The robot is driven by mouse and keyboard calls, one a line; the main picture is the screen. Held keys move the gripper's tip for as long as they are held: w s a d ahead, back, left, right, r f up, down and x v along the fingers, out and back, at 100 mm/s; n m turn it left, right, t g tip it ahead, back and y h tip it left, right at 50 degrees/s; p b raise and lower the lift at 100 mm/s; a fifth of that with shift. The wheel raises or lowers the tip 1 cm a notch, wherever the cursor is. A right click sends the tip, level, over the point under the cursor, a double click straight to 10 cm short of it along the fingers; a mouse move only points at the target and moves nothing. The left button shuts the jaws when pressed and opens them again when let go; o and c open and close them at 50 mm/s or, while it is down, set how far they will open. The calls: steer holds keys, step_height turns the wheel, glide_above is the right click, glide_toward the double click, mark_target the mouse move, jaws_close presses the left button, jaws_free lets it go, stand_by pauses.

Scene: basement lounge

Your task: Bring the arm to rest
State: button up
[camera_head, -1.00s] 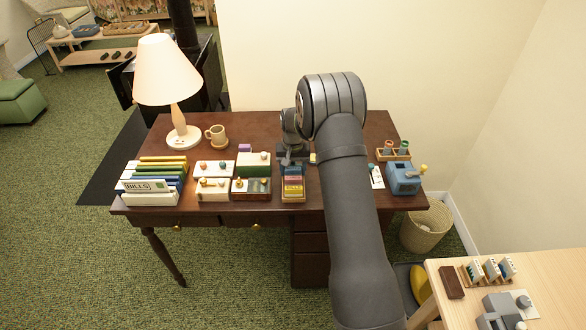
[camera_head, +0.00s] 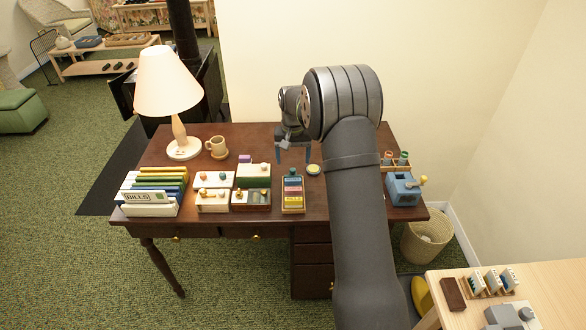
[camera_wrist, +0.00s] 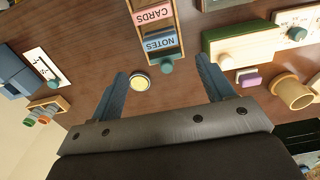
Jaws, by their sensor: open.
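My gripper (camera_head: 293,152) hangs over the back middle of the dark wooden desk (camera_head: 340,205), its fingers pointing down. In the wrist view my gripper (camera_wrist: 163,68) is open, with its two blue fingers wide apart and nothing held between them. A small round yellow-topped piece (camera_wrist: 140,82) lies on the desk near the left finger; it also shows in the head view (camera_head: 313,169). A wooden card box (camera_head: 293,200) stands in front of the gripper, its NOTES and CARDS tabs readable in the wrist view. My arm hides part of the desk's right side.
A lamp (camera_head: 183,148) and a mug (camera_head: 217,147) stand at the left. A file rack (camera_head: 150,209) and several small boxes line the front edge. A blue sharpener (camera_head: 404,189) stands at the right. A pale table (camera_head: 540,280) is at lower right.

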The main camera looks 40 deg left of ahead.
mark_target(293, 179)
steer(key=shift+r, duration=0.85)
steer(key=shift+f, duration=0.15)
step_height(293, 179, down, 12)
steer(key=shift+r, duration=2)
steer(key=shift+f, duration=0.1)
